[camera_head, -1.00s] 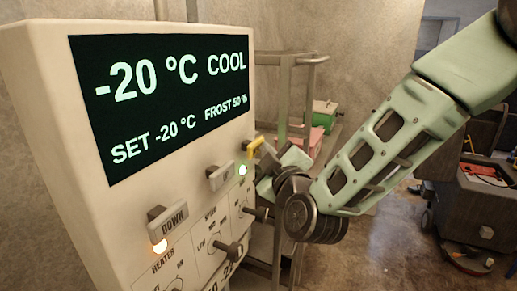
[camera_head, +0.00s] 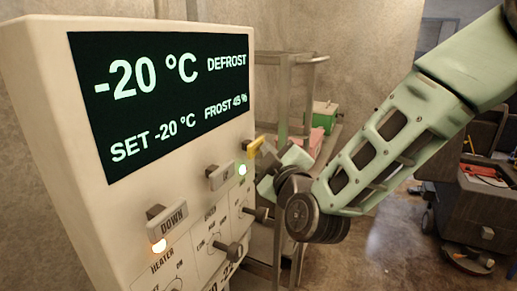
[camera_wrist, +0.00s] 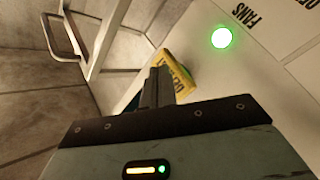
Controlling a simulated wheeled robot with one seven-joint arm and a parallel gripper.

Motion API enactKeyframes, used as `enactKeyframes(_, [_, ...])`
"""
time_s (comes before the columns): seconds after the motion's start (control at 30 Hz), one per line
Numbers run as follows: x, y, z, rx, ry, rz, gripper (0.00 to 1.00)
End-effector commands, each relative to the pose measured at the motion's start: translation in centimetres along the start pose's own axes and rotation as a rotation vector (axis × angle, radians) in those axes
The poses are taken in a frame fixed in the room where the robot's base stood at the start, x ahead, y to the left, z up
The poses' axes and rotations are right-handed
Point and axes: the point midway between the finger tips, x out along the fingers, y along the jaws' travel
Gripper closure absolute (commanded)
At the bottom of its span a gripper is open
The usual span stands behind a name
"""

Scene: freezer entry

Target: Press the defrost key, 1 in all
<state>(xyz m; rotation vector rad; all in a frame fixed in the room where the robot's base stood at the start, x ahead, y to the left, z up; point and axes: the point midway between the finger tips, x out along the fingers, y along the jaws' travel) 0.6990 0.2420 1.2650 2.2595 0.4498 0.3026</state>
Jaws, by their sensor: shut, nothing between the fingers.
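The defrost key is a yellow key (camera_head: 255,144) on the right side of the white control panel (camera_head: 40,80). In the wrist view the yellow key (camera_wrist: 177,72) has dark lettering, partly hidden by my fingers. My gripper (camera_wrist: 157,75) is shut and empty, with its fingertips at the key, seemingly touching it. In the head view my gripper (camera_head: 267,153) reaches the key from the right.
A grey UP key (camera_head: 220,176) and a DOWN key (camera_head: 167,220) sit left of the yellow key. A metal rack (camera_head: 285,90) stands behind. A dark cart (camera_head: 485,205) is at right.

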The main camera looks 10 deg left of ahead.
Motion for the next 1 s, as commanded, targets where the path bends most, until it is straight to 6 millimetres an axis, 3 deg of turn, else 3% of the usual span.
enactKeyframes(0.57, [-0.9, 0.7, 0.7, -0.001, -0.001, 0.000, 1.00])
enactKeyframes(1.0, [-3.7, 2.7, 2.8, -0.001, -0.002, 0.001, 1.00])
